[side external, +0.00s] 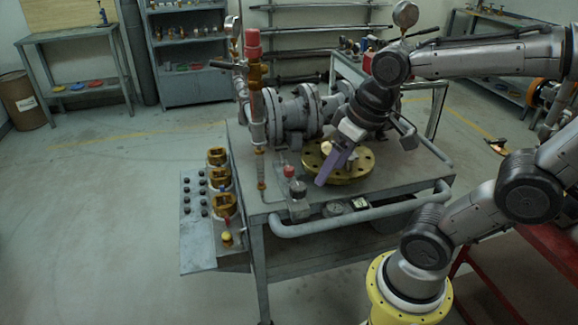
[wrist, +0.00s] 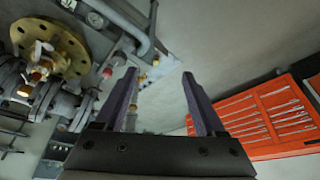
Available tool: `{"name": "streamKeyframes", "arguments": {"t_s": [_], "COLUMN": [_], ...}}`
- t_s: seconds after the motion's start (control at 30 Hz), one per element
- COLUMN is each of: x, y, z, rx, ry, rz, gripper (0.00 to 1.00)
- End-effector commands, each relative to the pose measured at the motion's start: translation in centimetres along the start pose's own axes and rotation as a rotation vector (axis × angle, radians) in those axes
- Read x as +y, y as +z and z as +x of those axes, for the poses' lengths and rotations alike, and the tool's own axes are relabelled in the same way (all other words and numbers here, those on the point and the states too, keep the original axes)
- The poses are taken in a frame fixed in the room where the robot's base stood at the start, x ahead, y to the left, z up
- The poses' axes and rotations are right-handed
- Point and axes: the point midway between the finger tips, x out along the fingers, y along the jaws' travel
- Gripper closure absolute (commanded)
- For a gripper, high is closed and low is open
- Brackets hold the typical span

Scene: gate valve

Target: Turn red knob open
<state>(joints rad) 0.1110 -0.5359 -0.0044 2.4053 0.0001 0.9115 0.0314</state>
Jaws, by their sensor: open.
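A small red knob (side external: 289,171) sits on top of a valve fitting at the front of the grey workbench. It appears to show also in the wrist view (wrist: 107,72), left of the fingers. A larger red cap (side external: 253,42) tops the tall vertical pipe at the left of the bench. My gripper (side external: 326,172) hangs above the bench with its purple fingers pointing down, right of the small knob and in front of the brass flange. In the wrist view my gripper (wrist: 158,75) is open, with nothing between the fingers. I cannot tell its exact height above the bench.
The round brass flange (side external: 352,172) lies behind the fingers. A grey pipe assembly (side external: 294,113) stands at the back of the bench. A grey tube rail (side external: 350,221) runs along the front edge. A side panel (side external: 199,225) carries brass valves. An orange tool tray (wrist: 265,117) lies right.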

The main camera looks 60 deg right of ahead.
Motion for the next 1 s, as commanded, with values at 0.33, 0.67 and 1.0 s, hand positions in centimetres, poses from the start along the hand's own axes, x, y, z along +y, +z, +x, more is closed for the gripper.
{"name": "streamKeyframes", "arguments": {"t_s": [0.33, 0.67, 1.0], "x": [5.8, 14.2, 18.2], "y": [-9.3, -16.9, -20.4], "z": [5.0, 12.5, 15.2], "rx": [-0.196, -0.306, -0.293], "ry": [0.08, 0.18, 0.267], "rz": [0.401, 0.94, 1.397], "gripper": [0.28, 0.28, 0.28]}}
